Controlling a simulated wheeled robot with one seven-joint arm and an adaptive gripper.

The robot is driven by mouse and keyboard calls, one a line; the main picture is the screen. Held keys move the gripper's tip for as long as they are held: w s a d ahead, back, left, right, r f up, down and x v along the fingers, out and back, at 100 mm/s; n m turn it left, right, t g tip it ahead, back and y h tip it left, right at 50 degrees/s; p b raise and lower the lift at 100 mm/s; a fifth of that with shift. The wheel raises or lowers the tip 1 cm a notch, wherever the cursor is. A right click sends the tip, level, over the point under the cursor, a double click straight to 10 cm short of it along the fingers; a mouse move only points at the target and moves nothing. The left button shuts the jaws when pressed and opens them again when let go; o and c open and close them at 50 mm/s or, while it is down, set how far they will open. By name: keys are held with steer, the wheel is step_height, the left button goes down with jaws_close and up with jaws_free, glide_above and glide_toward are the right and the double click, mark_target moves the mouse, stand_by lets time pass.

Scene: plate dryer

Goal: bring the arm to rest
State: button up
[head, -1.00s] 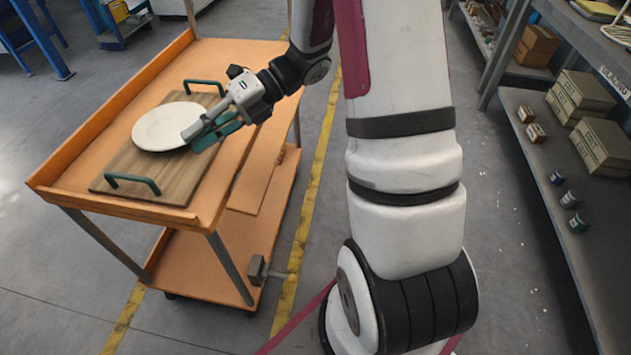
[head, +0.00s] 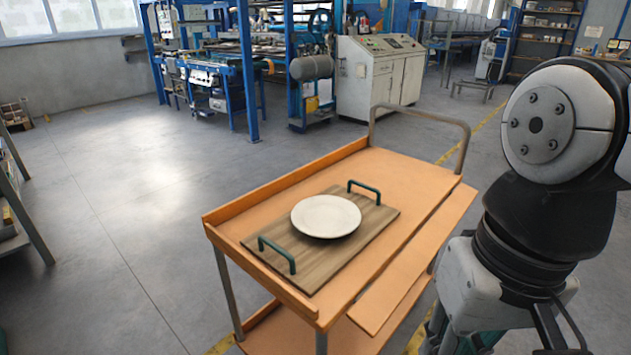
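A round white plate (head: 326,216) lies flat on a wooden board with green handles (head: 310,266), on the top shelf of an orange cart (head: 400,176). My arm (head: 545,210) is folded at the right edge of the head view, clear of the plate. A bit of green at the bottom edge, below the pale wrist housing, appears to be part of my gripper (head: 468,344). Its fingertips are cut off or hidden, so its opening does not show. Nothing of mine touches the plate or the board.
The cart has a looped grey handle (head: 460,130) at its far end and a lower shelf. A white control cabinet (head: 378,76) and blue machinery (head: 215,70) stand behind. Open grey floor lies left of the cart. A shelf rack (head: 20,190) stands at the far left edge.

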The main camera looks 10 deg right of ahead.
steer(key=shift+s+d+n+t+h, duration=0.4)
steer(key=shift+d+n, duration=0.3)
steer(key=shift+n, duration=0.3)
step_height(320, 180, up, 18)
steer(key=t+p, duration=0.3)
steer(key=p, duration=1.3)
steer(key=shift+f, duration=0.15)
